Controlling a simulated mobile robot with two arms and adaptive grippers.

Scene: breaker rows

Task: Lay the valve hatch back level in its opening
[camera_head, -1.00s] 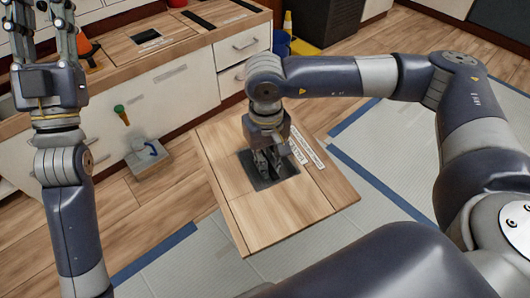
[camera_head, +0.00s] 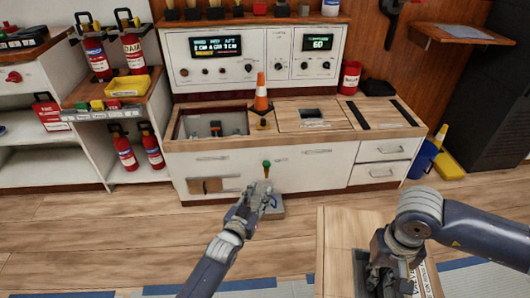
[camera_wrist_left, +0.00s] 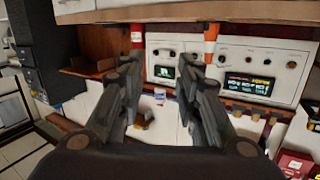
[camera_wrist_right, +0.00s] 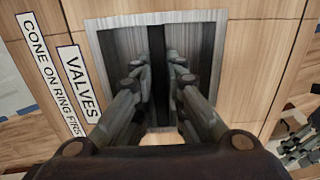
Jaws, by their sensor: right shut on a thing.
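The valve hatch (camera_head: 344,240) is a light wood panel at the lower right of the head view, partly cut off by the frame. Its VALVES and CONE ON RING FIRST labels (camera_wrist_right: 80,85) show in the right wrist view. My right gripper (camera_wrist_right: 158,65) is shut on the dark bar in the hatch's recessed pull. The uncovered opening (camera_head: 190,123) is in the left part of the counter, with fittings inside. The hatch is well in front of it, apart from the counter. My left gripper (camera_head: 256,194) is open and empty in front of the cabinet.
An orange cone (camera_head: 261,95) stands on the counter right of the opening. A second hatch (camera_head: 312,115) lies further right. Fire extinguishers (camera_head: 123,150) stand at left.

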